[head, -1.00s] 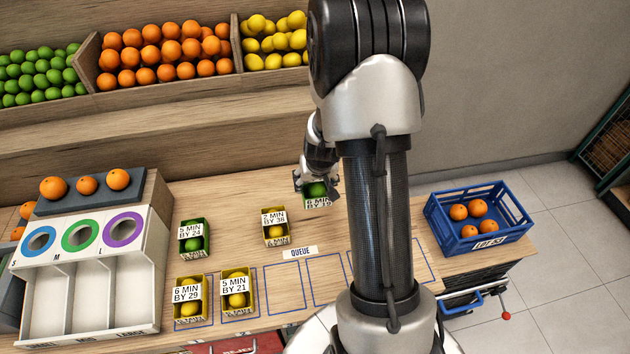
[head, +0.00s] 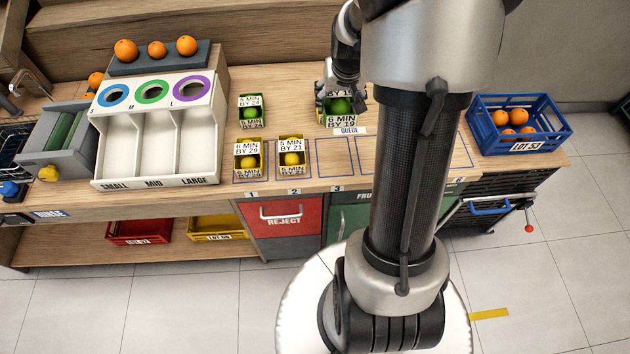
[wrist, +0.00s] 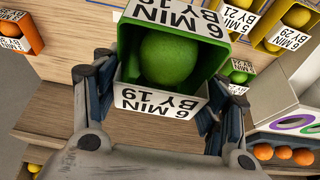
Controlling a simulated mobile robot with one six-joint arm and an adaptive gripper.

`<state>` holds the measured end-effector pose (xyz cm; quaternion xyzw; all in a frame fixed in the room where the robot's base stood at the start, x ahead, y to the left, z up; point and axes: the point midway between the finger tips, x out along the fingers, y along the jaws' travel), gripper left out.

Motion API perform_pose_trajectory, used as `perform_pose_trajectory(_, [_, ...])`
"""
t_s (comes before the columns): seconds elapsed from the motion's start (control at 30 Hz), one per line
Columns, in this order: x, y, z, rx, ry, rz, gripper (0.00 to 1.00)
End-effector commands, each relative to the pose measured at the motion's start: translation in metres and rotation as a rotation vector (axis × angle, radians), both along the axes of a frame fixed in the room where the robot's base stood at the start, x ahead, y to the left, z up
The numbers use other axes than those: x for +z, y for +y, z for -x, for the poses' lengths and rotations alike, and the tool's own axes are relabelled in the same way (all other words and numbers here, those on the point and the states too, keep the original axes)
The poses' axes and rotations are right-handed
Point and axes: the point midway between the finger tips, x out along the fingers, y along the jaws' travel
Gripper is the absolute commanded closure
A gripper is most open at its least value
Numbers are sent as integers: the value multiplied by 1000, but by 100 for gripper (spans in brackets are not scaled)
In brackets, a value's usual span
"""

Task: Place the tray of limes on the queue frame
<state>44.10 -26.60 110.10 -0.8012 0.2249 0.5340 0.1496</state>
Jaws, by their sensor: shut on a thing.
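My gripper (wrist: 160,115) is shut on a green tray of limes (head: 340,118) labelled 6 MIN BY 19. In the wrist view the tray (wrist: 190,52) sits between the fingers, with a large lime inside. In the head view it is just behind the QUEUE label (head: 348,131); its height above the counter is unclear. The queue frame (head: 338,157) is a row of blue outlined slots. Yellow trays stand in slot 1 (head: 248,160) and slot 2 (head: 291,158). The outline beside them, slot 3, is bare. My arm hides part of the slots farther right.
Another green tray (head: 250,110), labelled 5 MIN BY 24, stands behind the yellow trays. The white sorter (head: 150,150) is at left. A blue crate of oranges (head: 520,128) is at the right end. An orange tray (wrist: 22,32) shows in the wrist view.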

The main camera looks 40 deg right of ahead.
Motion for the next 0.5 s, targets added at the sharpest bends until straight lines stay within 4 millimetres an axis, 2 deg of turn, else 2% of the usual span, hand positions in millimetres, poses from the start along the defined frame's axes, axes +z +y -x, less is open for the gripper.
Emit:
perform_pose_trajectory(0.17, [-23,-2,2,-5,4,-1,62])
perform_pose_trajectory(0.5, [-117,-2,2,-4,4,-2,62])
